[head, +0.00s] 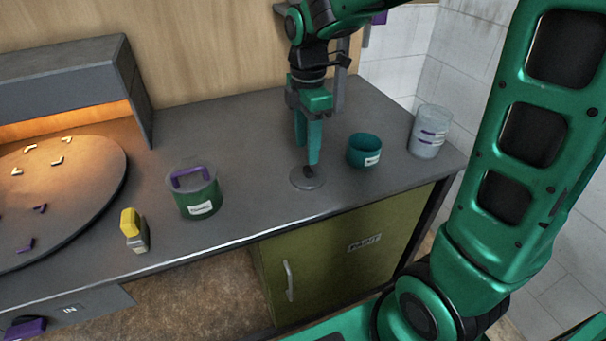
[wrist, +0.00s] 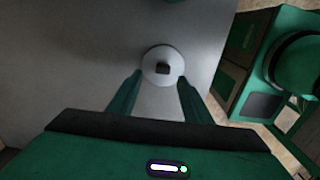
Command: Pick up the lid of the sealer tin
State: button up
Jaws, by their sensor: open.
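A small round grey lid (head: 307,184) with a dark knob lies flat on the counter. It also shows in the wrist view as a pale disc (wrist: 150,60). My gripper (head: 312,160) is open, pointing down over the lid. In the wrist view my fingertips (wrist: 159,80) are apart, on either side of the knob's line, with the knob a little beyond them. I cannot tell the exact height left. A teal tin (head: 364,152) with a white label stands open, right of the lid; its label is unreadable, so I cannot confirm it is the sealer tin.
A green pot (head: 198,199) with a clear, purple-handled lid stands to the left. A clear container (head: 430,133) stands at the right end. A round turntable (head: 85,165) is at far left.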

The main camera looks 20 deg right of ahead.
aim_at(310, 168)
jog(key=shift+s+d+f, duration=0.1)
jog(key=shift+d+f, duration=0.05)
jog(key=shift+f, duration=0.85)
jog(key=shift+s+d+f, duration=0.1)
jog(key=shift+f, duration=0.85)
jog(key=shift+s+d+f, duration=0.1)
jog(key=shift+d+f, duration=0.05)
jog(key=shift+f, duration=0.85)
jog(key=c, duration=1.1)
